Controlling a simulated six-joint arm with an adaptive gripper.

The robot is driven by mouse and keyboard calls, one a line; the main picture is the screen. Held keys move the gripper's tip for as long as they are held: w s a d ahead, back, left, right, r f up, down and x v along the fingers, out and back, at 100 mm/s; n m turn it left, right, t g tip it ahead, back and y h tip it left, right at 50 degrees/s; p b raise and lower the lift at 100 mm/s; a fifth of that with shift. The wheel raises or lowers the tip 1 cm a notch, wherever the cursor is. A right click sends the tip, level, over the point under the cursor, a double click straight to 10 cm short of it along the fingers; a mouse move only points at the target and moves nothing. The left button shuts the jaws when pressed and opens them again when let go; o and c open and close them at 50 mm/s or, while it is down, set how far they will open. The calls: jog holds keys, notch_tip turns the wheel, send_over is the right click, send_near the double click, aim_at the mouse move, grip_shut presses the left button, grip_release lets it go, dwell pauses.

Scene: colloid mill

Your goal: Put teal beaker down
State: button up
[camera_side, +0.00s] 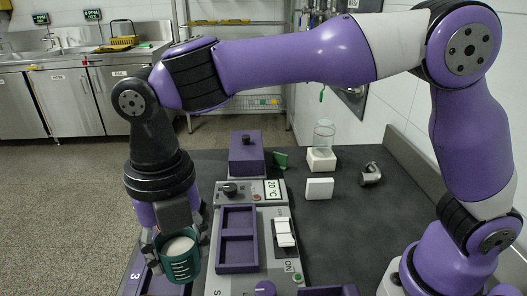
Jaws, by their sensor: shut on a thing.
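The teal beaker (181,262) shows at the lower left of the side view, with pale white content at its top. My gripper (176,238) points down and is shut on the beaker, its dark fingers around the sides. The beaker looks roughly upright. It is in front of a purple surface marked "3" (134,277) near the table's left edge. I cannot tell whether the beaker's base touches anything, as its underside is hidden.
Right of the beaker is a grey control panel with a purple two-compartment tray (237,262), a knob, a "20°C" display (273,188) and a white switch (284,233). Behind are a purple box (246,155), a glass jar (323,137), a white block (319,188) and a metal elbow pipe (371,174).

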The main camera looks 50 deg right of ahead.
jog(key=s+d+r+m, duration=0.1)
jog(key=s+d+m, duration=0.2)
jog(key=d+m, duration=1.1)
jog(key=s+d+f, duration=0.3)
jog(key=d, duration=0.4)
jog(key=s+d+f+m, duration=0.1)
jog(key=s+d+f, duration=0.2)
jog(key=d, duration=0.5)
jog(key=s+d+f+m, duration=0.1)
jog(key=s+d+f, duration=0.2)
jog(key=d, duration=0.5)
jog(key=shift+s+d+f, duration=0.1)
jog(key=shift+s+d, duration=0.1)
jog(key=shift+s, duration=0.5)
jog(key=shift+d+f, duration=0.15)
jog(key=shift+f, duration=1.95)
